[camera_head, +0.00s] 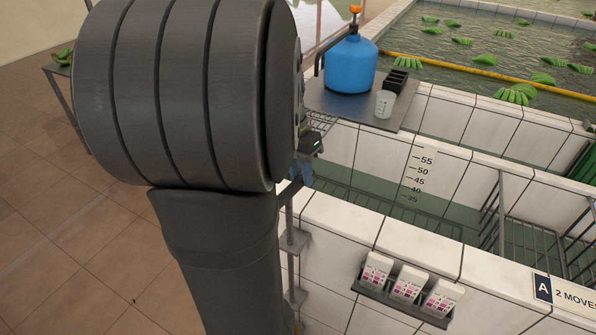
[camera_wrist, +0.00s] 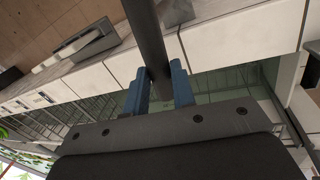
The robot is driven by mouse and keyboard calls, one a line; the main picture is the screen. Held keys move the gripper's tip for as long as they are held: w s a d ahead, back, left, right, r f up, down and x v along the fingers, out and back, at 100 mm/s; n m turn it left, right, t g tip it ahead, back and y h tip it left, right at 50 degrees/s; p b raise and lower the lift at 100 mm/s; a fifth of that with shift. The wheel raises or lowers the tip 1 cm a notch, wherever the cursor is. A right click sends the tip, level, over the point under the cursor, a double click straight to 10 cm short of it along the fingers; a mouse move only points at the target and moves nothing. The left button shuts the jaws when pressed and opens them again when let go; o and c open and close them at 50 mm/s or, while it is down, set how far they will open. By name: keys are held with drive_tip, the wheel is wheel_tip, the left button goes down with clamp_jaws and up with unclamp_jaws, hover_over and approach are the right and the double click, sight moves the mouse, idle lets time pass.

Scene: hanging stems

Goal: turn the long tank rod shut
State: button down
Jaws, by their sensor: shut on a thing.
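In the wrist view the rod (camera_wrist: 147,38) is a dark round bar between the blue fingers. My gripper (camera_wrist: 160,88) is shut on the rod. In the head view my gripper (camera_head: 302,172) is small and partly hidden behind my own grey arm, near the rod's upper part.
The tank (camera_head: 340,228) holds greenish water and wire racks, with a depth scale (camera_head: 420,178) on its far wall. Behind it, a metal shelf (camera_head: 330,106) carries a blue jug (camera_head: 350,65) and a beaker (camera_head: 385,103). Small cartons (camera_head: 406,284) stand on a front ledge. Wall brackets (camera_head: 296,241) sit along the rod.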

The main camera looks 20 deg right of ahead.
drive_tip(key=s+m+y, duration=0.2)
drive_tip(key=s+m, duration=0.4)
drive_tip(key=m, duration=1)
drive_tip(key=shift+s+y, duration=0.15)
drive_tip(key=shift+y, duration=0.25)
drive_tip(key=c, duration=1.2)
unclamp_jaws()
drive_tip(key=shift+c, duration=0.2)
drive_tip(key=v, duration=1.7)
drive_tip(key=shift+s+r, duration=0.25)
drive_tip(key=shift+r, duration=0.05)
